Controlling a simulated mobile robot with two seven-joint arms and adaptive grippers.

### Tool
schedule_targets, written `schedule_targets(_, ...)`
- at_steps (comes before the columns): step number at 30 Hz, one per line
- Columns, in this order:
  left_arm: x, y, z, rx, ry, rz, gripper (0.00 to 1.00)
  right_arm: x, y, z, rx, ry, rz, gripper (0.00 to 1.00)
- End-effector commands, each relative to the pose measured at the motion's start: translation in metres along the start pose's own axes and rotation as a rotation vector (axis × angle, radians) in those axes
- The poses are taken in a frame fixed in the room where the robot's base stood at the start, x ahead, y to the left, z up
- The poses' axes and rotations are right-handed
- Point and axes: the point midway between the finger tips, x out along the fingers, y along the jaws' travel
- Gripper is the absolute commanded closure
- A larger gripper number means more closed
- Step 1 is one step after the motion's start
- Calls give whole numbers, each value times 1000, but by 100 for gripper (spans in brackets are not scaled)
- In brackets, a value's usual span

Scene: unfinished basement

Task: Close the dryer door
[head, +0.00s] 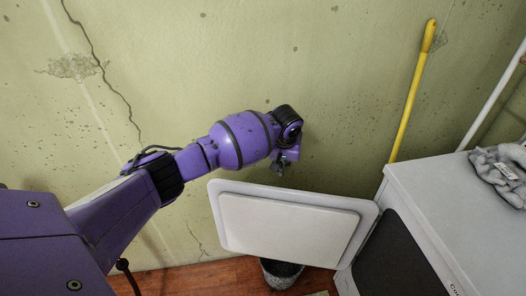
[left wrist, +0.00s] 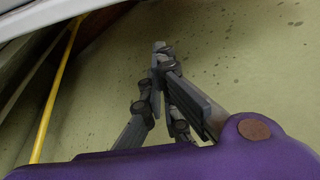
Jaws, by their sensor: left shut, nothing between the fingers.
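The dryer door (head: 290,226) is a white panel with rounded corners. It stands swung wide open from the left side of the white dryer (head: 424,200), its inner face toward me, and the dark opening (head: 396,262) shows. My left gripper (head: 279,168) is just behind the door's top edge, near the wall; I cannot tell whether it touches the door. In the left wrist view its fingers (left wrist: 160,48) are shut with nothing between them. A pale edge (left wrist: 50,14) crosses the top left corner there. My right gripper is not in view.
A cracked green wall (head: 330,70) is close behind my left arm. A yellow pole (head: 411,92) leans behind the dryer. Grey cloth (head: 500,168) lies on the dryer top. A dark bin (head: 281,272) stands on the wooden floor under the door.

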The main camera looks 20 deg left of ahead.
Motion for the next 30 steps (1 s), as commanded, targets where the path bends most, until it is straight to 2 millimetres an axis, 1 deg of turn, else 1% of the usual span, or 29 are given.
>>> schedule_targets(1,11,1,0,0,-1,0,100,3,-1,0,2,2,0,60)
schedule_targets(2,3,0,5,3,3,0,100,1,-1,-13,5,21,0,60)
schedule_targets(3,-4,1,10,4,7,2,100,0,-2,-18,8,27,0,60)
schedule_targets(6,-11,1,20,2,12,4,100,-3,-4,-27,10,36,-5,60)
schedule_targets(8,-12,1,25,2,11,3,100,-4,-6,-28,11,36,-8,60)
schedule_targets(12,-11,1,34,1,7,2,100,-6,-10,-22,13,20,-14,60)
schedule_targets(17,-9,1,36,1,5,2,100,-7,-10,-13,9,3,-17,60)
schedule_targets(24,-9,1,36,1,4,2,100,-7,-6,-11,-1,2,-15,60)
schedule_targets(30,-6,7,33,-4,3,0,100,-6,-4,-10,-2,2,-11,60)
